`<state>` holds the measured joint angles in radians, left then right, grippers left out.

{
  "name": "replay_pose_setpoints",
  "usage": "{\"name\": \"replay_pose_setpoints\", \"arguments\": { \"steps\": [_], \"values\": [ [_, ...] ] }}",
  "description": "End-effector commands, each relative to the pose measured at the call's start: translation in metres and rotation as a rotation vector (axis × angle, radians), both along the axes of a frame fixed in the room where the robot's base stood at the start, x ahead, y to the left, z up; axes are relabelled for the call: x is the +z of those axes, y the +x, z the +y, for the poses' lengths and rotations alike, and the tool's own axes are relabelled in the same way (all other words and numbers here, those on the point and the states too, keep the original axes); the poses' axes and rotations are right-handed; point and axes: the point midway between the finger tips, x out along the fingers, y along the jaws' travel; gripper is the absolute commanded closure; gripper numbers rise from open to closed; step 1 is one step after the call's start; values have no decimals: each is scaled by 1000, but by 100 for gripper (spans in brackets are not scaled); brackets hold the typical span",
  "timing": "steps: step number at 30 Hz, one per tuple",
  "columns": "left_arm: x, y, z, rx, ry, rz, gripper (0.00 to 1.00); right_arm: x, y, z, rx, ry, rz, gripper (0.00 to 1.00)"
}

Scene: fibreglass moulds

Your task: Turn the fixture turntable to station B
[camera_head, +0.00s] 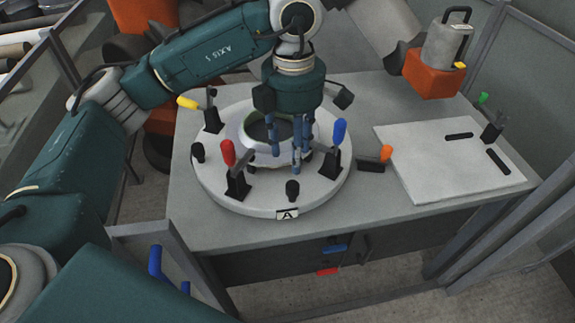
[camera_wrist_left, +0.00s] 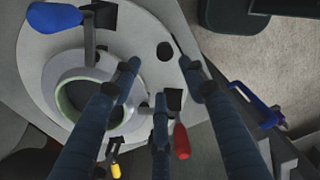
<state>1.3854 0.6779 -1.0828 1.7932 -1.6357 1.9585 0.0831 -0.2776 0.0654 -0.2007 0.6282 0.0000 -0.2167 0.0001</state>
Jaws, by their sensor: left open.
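The fixture turntable (camera_head: 219,187) is a pale round disc on the grey bench, with an "A" label (camera_head: 288,214) on its front rim. A pale ring-shaped mould (camera_head: 247,147) sits on its middle; it also shows in the left wrist view (camera_wrist_left: 73,77). Clamps with a red handle (camera_head: 228,152), a blue handle (camera_head: 340,131) and a yellow handle (camera_head: 187,102) stand around it. A black knob (camera_head: 292,190) stands near the front rim. My left gripper (camera_head: 294,155) points down over the disc, its blue fingers spread and empty. Contact with the disc cannot be told. My right gripper is not visible.
A white board (camera_head: 430,170) with black slots lies to the right. Between it and the turntable is an orange-handled clamp (camera_head: 386,153); a green-handled one (camera_head: 483,98) is at the far right. An orange-and-grey tool (camera_head: 433,76) is at the back. Grey posts flank the bench.

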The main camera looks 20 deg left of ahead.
Motion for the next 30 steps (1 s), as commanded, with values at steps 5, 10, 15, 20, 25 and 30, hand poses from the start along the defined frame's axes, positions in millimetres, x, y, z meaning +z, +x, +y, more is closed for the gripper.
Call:
{"name": "replay_pose_setpoints", "arguments": {
  "steps": [5, 10, 15, 20, 25, 30],
  "values": [
    [-16, -1, 2, 2, 9, 3, 57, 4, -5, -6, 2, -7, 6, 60],
    [-48, -2, 2, 1, 8, 5, 57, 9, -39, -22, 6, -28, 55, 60],
    [-79, -2, 1, 0, 7, 4, 57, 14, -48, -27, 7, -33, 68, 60],
    [-98, -2, 1, 0, 4, 3, 57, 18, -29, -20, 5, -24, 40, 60],
    [-106, -1, 1, 0, 4, 1, 57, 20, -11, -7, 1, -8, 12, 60],
    [-107, -1, 0, 0, 4, 1, 57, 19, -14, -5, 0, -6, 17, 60]
  ]
}}
